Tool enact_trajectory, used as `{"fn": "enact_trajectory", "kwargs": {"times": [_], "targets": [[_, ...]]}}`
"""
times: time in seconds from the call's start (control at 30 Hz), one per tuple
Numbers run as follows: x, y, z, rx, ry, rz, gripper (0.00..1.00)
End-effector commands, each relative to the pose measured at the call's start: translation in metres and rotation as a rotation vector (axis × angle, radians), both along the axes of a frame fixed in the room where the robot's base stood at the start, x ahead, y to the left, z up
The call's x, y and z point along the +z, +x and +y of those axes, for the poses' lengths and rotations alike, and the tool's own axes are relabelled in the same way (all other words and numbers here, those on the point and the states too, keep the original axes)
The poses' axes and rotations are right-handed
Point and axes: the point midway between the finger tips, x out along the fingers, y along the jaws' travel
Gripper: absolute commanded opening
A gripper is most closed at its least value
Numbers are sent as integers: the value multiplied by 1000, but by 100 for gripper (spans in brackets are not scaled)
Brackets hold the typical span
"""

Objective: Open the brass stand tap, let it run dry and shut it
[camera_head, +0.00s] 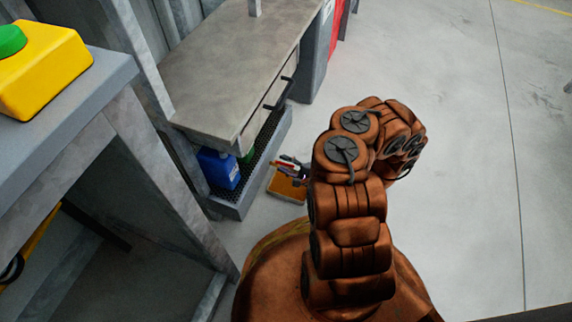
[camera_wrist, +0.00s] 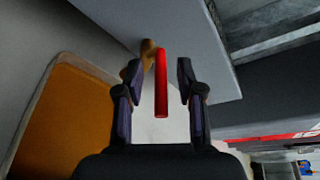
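The brass tap (camera_wrist: 148,48) shows in the wrist view at the edge of a grey surface, beyond my fingertips. Its long red handle (camera_wrist: 161,85) reaches back between my fingers. My gripper (camera_wrist: 158,68) is open around the handle, with a visible gap on each side, so neither finger appears to touch it. In the head view my gripper (camera_head: 288,165) is small and low beside the bench, with a bit of red at it. The tap body cannot be made out there. No flow from the tap can be seen.
An orange-floored tray (camera_wrist: 62,120) with a pale rim lies below; it also shows in the head view (camera_head: 287,188). A grey workbench (camera_head: 225,75) stands beside my arm, with a blue container (camera_head: 218,168) on its lower shelf. The floor at right is clear.

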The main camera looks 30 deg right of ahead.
Motion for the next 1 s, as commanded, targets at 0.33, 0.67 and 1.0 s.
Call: {"fn": "enact_trajectory", "kwargs": {"times": [0.33, 0.67, 1.0], "targets": [[3, -11, -7, -5, 1, 1, 37], [11, -45, -22, -7, -1, -2, 37], [18, -74, -35, -6, 0, -1, 37]]}}
